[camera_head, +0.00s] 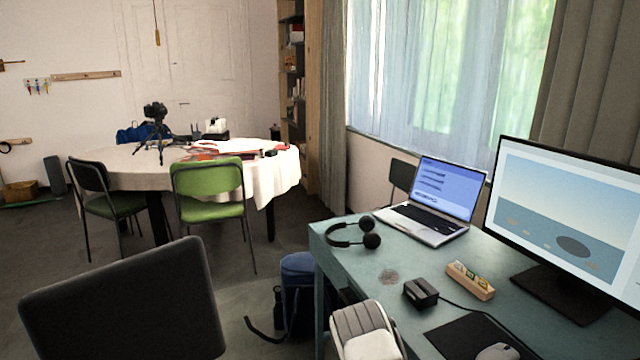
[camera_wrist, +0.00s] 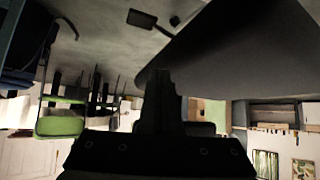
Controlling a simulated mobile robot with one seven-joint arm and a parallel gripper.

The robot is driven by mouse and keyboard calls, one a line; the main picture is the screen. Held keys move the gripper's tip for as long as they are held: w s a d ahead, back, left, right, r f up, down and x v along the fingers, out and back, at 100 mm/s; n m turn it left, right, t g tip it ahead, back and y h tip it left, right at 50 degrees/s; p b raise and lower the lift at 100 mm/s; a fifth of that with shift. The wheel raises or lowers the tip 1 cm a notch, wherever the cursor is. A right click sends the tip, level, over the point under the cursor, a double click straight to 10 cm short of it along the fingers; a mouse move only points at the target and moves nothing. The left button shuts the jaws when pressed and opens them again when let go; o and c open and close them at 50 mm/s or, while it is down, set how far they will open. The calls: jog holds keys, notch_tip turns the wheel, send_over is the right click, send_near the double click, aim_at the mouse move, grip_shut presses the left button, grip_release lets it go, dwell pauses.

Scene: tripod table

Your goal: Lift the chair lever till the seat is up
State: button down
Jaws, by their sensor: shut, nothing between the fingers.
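The dark office chair shows its backrest (camera_head: 125,305) at the lower left of the head view; its seat and lever are out of that view. In the wrist view, which looks upside down, a large dark grey chair part (camera_wrist: 250,55), apparently the seat, fills the upper right. A thin rod with a flat dark paddle (camera_wrist: 143,19), apparently the lever, sticks out beside it near the top. My gripper (camera_wrist: 162,75) is shut and empty, at the centre of the wrist view. Its fingertips appear apart from the paddle and overlap the edge of the seat part in the picture.
A teal desk (camera_head: 375,265) with a laptop (camera_head: 430,205), headphones (camera_head: 355,235) and monitor (camera_head: 570,220) stands at the right. A blue bag (camera_head: 298,270) is on the floor beside it. A round table (camera_head: 125,170) with green chairs (camera_head: 208,185) stands behind.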

jog(key=shift+r+p, duration=0.45)
jog(key=shift+r, duration=0.35)
jog(key=shift+f, duration=0.15)
